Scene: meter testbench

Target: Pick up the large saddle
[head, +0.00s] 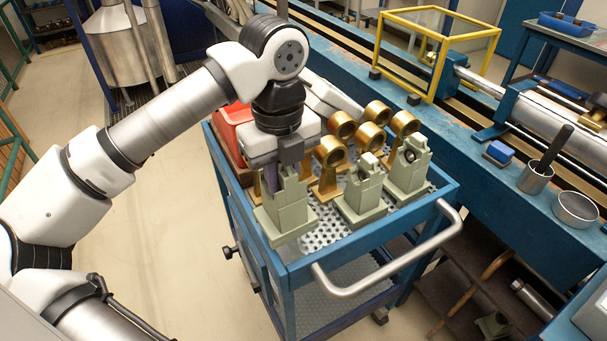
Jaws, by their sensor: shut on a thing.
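Three grey-green saddles show at the front of the blue cart. The large saddle (284,210) is the leftmost and looks the biggest, upright with a stepped base. My gripper (281,172) points down over it and is shut on its upper part. The fingers hide some of its top. I cannot tell whether its base touches the perforated cart top or hangs just above it. A smaller saddle (362,192) stands to its right, and another saddle (408,168) stands behind that one. Both are apart from my gripper.
Several brass ring stands (331,165) stand close behind the saddles. A red bin (235,115) is at the cart's back left. The cart has a raised blue rim (335,258) and a metal handle (392,262). A blue bench (480,165) with a yellow-framed guard (420,55) runs along the right.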

